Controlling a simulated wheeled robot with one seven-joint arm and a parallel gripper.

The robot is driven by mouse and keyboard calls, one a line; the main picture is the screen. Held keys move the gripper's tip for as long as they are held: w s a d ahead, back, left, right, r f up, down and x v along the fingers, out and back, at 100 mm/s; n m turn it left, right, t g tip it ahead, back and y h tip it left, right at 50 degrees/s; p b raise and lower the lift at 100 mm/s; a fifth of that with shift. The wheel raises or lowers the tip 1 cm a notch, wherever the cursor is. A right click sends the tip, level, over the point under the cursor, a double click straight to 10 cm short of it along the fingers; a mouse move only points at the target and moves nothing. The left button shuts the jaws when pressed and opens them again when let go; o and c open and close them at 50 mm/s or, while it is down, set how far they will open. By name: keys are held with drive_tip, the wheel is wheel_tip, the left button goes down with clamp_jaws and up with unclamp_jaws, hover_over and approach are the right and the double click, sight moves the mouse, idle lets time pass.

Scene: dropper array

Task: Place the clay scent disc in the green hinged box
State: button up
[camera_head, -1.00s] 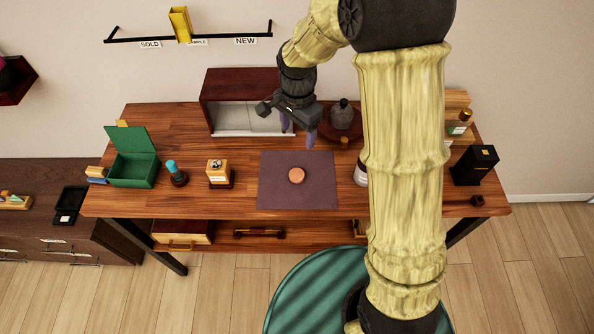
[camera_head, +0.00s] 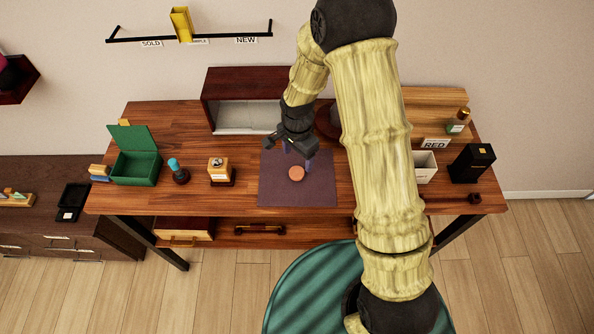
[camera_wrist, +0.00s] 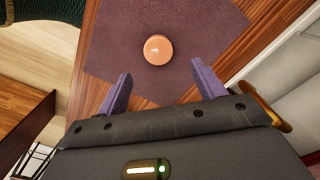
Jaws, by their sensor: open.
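The clay scent disc (camera_head: 297,173) is a round orange-brown piece lying flat on a dark purple mat (camera_head: 318,190). In the wrist view the disc (camera_wrist: 158,49) lies ahead of the fingers, centred roughly between them. My gripper (camera_head: 296,163) is open and empty, with purple fingers pointing down, above the mat and close to the disc. In the wrist view both fingers (camera_wrist: 160,90) are spread and apart from the disc. The green hinged box (camera_head: 135,169) stands at the left of the table with its lid raised at the back. Its inside looks empty.
A dark red open cabinet (camera_head: 245,80) stands behind. A white bin (camera_head: 425,167) and a black box (camera_head: 471,163) are at right. My arm hides part of the table.

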sight(296, 171)
drive_tip(key=shift+w+f, duration=0.1)
drive_tip(key=shift+f, duration=0.55)
drive_tip(key=shift+s, duration=0.2)
drive_tip(key=shift+s+f+p, duration=0.15)
drive_tip(key=shift+f+p, duration=0.3)
drive_tip(key=shift+f, duration=0.2)
wheel_tip(296, 171, down, 3)
drive_tip(key=shift+a+p, duration=0.15)
drive_tip(key=shift+p, duration=0.35)
drive_tip(key=shift+f, duration=0.45)
